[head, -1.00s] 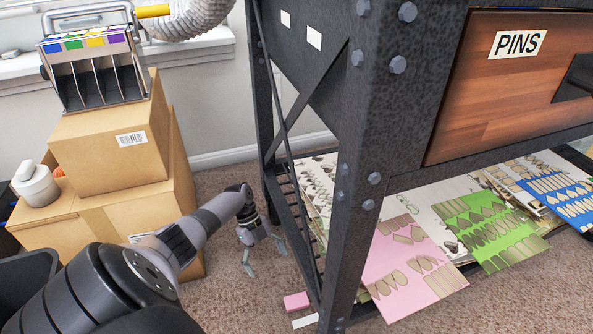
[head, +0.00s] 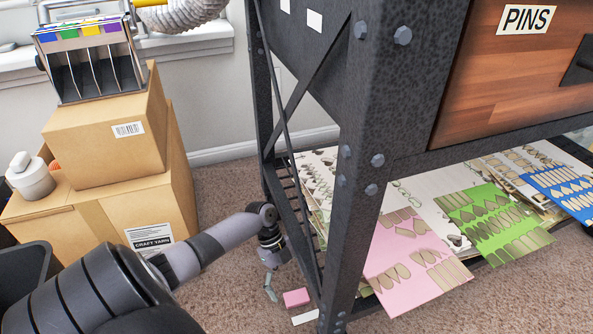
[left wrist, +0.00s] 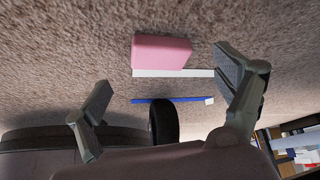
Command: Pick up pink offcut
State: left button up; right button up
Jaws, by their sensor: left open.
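The pink offcut (head: 296,298) is a small pink block lying on the carpet beside the foot of the dark metal rack. In the left wrist view the pink offcut (left wrist: 162,52) shows whole at the upper middle, between the lines of my two fingers. My left gripper (head: 277,288) is low over the carpet, just left of the offcut. In the left wrist view my left gripper (left wrist: 165,70) is spread open and empty, its fingers apart from the offcut. One finger is hard to make out in the head view. My right gripper is not in view.
A white strip (left wrist: 175,73) lies along the offcut's edge, and a blue strip (left wrist: 165,100) lies parallel. The rack's post (head: 360,180) stands close to the right. Patterned pink (head: 415,262) and green (head: 497,225) sheets lie on its bottom shelf. Cardboard boxes (head: 105,140) stand left.

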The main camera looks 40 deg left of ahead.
aim_at(296, 296)
pick_arm(q)
jog(key=b+x, duration=0.2)
jog(key=x, duration=0.1)
jog(key=shift+d+f, duration=0.15)
jog(key=shift+f, duration=0.25)
jog(key=shift+r, duration=0.1)
jog(key=shift+c, duration=0.3)
jog(key=c, duration=1.1)
jog(key=shift+r, duration=0.1)
